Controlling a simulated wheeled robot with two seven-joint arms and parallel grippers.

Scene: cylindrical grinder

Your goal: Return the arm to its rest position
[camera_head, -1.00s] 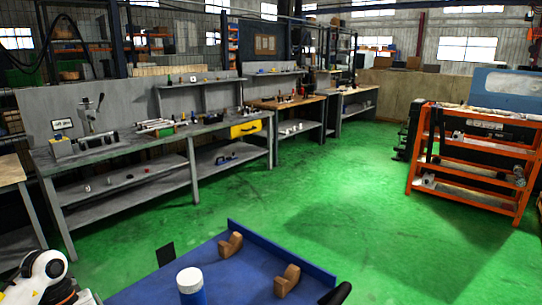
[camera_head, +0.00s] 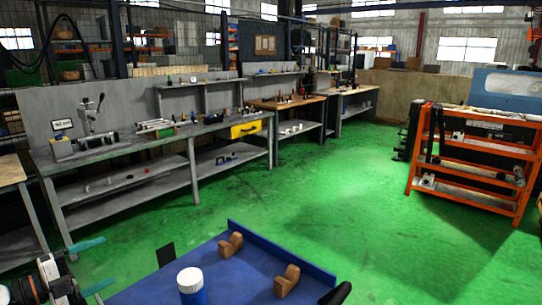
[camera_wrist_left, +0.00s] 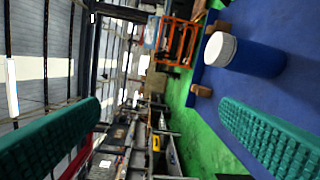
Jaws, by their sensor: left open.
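My left gripper (camera_head: 110,257) is at the lower left of the head view. Its two teal fingers are spread apart, pointing right, with nothing between them. In the left wrist view the ribbed fingers stand wide apart on either side (camera_wrist_left: 160,103). The gripper is left of the blue cart top (camera_head: 285,249), apart from the blue bottle with a white cap (camera_head: 190,281). The bottle also shows in the wrist view (camera_wrist_left: 255,57), beyond the fingers.
Two brown wooden rests (camera_head: 230,245) stand on the cart. A long grey workbench (camera_head: 120,150) with tools runs along the left. An orange rack (camera_head: 470,150) stands at the right. The green floor (camera_head: 330,190) between them is clear.

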